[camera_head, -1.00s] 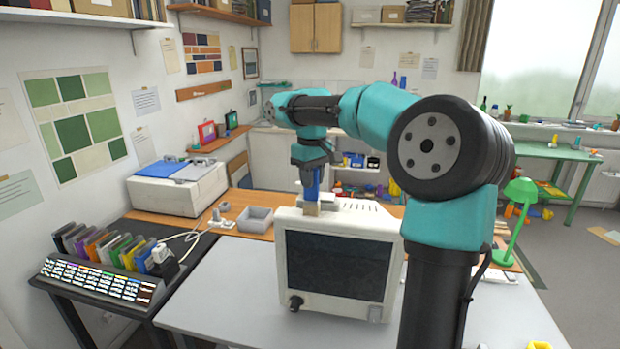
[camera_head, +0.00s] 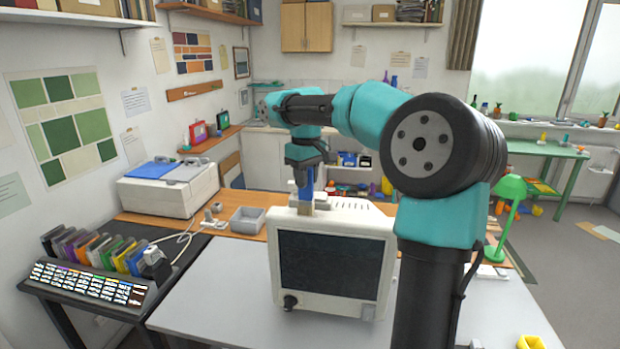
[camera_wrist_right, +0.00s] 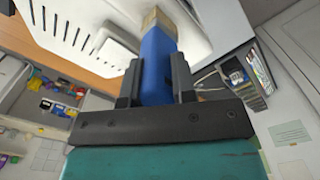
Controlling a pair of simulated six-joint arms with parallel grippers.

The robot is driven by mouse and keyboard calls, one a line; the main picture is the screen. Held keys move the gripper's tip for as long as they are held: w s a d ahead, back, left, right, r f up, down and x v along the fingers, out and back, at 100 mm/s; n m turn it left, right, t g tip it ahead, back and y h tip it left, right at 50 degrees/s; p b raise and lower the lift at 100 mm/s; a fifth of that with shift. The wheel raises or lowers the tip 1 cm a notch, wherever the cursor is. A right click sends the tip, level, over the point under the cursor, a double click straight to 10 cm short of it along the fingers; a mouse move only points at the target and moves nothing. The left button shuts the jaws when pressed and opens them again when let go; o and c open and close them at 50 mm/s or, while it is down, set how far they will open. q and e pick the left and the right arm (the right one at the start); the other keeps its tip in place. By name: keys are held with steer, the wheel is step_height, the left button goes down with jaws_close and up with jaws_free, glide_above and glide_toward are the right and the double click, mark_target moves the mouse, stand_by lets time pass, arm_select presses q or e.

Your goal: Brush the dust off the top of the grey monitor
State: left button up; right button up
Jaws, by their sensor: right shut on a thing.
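The grey monitor (camera_head: 335,308) stands upright on the pale desk, its dark screen facing the head camera. Its vented top (camera_wrist_right: 80,22) shows in the wrist view; I cannot make out dust there. My right gripper (camera_head: 306,178) is above the left part of the monitor's top, pointing down. It is shut on the blue handle of a brush (camera_wrist_right: 156,66). The tan bristles (camera_head: 305,209) are at the front top edge of the monitor and seem to touch it. The left gripper is not in view.
A grey tray (camera_head: 247,221) and a white charger sit behind and left of the monitor. A white box-shaped machine (camera_head: 165,196) stands at the back left. A row of coloured cases (camera_head: 95,250) is at the left. The desk (camera_head: 215,290) left of the monitor is clear.

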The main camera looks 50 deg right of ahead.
steer(key=shift+w+a, duration=0.3)
steer(key=shift+w, duration=0.2)
steer(key=shift+s, duration=0.1)
steer(key=shift+s+d, duration=0.3)
steer(key=shift+s, duration=0.2)
steer(key=shift+s+d, duration=0.25)
steer(key=shift+s, duration=0.25)
steer(key=shift+w, duration=0.1)
steer(key=shift+w+a, duration=0.3)
steer(key=shift+w, duration=0.2)
steer(key=shift+s+f, duration=0.1)
